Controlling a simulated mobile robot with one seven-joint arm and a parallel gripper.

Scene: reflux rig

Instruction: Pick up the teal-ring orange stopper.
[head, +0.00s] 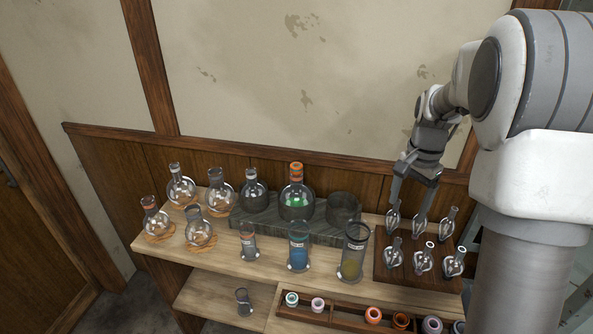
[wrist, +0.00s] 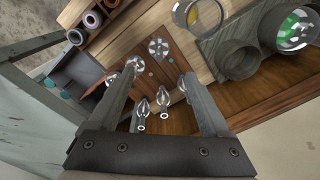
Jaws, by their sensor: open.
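Several stoppers sit in a wooden rack at the front of the bench in the head view. The one at its left end (head: 291,299) shows a teal ring around a pale top. Two others are orange, one (head: 373,315) near the middle and a darker one (head: 401,321) to its right. I cannot tell which is the teal-ring orange one. An orange stopper (head: 296,170) also tops the flask with green liquid. My gripper (head: 410,200) is open and empty, pointing down over the small glass pieces, behind and above the stopper rack. It also shows in the wrist view (wrist: 162,76).
Several small glass pieces (head: 423,263) stand on a dark wooden board (head: 382,277) at the right. Tall cylinders (head: 299,252) stand mid-bench; round flasks (head: 200,234) are at left. In the wrist view, the stopper rack (wrist: 105,33) is upper left, beside a grey bin (wrist: 70,68).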

